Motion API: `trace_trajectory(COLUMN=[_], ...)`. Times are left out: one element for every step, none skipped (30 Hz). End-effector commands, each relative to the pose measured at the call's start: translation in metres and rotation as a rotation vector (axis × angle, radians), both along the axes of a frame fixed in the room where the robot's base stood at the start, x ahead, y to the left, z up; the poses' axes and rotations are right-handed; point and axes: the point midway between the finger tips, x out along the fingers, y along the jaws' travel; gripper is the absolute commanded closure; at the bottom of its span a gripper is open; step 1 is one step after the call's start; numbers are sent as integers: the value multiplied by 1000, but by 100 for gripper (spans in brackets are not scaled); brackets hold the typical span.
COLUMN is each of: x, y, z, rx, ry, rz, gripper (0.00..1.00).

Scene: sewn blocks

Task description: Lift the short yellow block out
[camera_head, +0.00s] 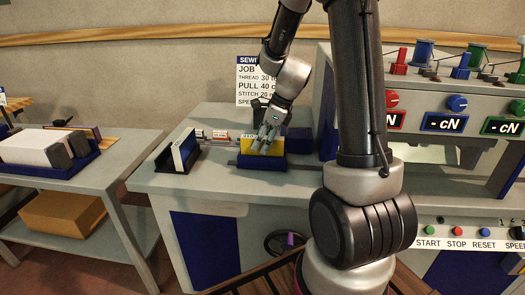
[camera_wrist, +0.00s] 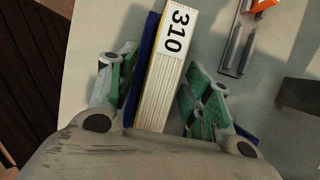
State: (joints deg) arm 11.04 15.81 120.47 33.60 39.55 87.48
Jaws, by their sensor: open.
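A short yellow block (camera_head: 249,145) stands in a dark blue holder (camera_head: 262,163) on the grey bench. In the wrist view the block (camera_wrist: 166,72) shows a ribbed cream face with a yellow edge and the label "310". The blue holder (camera_wrist: 150,40) shows beside it. My gripper (camera_head: 264,139) is at the block from above, hiding part of it. In the wrist view my gripper (camera_wrist: 158,72) is open, with one green-padded finger on either side of the block. I cannot tell whether either finger touches it.
A white and blue block (camera_head: 183,150) stands in a dark holder to the left. Small red and white pieces (camera_head: 210,135) lie behind it. A control console (camera_head: 450,115) with knobs and spools is on the right. A side table (camera_head: 95,165) with a blue tray stands far left.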

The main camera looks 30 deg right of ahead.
Motion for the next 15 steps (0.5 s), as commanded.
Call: trace_trajectory(x=[0,0,0,0,0,0,0,0,0,0,0,0,0,0,0], y=[0,0,0,0,0,0,0,0,0,0,0,0,0,0,0], z=[-1,-1,-2,-2,-2,-3,-4,-4,-4,-4,-5,-5,-5,-5,-5], rx=[0,0,0,0,1,1,1,1,1,0,1,0,0,0,0], ry=[0,0,0,0,1,1,1,1,1,0,1,0,0,0,0], rz=[0,0,0,0,0,-1,-1,-1,-1,0,0,0,0,0,0], gripper=[50,50,50,50,50,50,50,50,50,50,50,50,50,50,50])
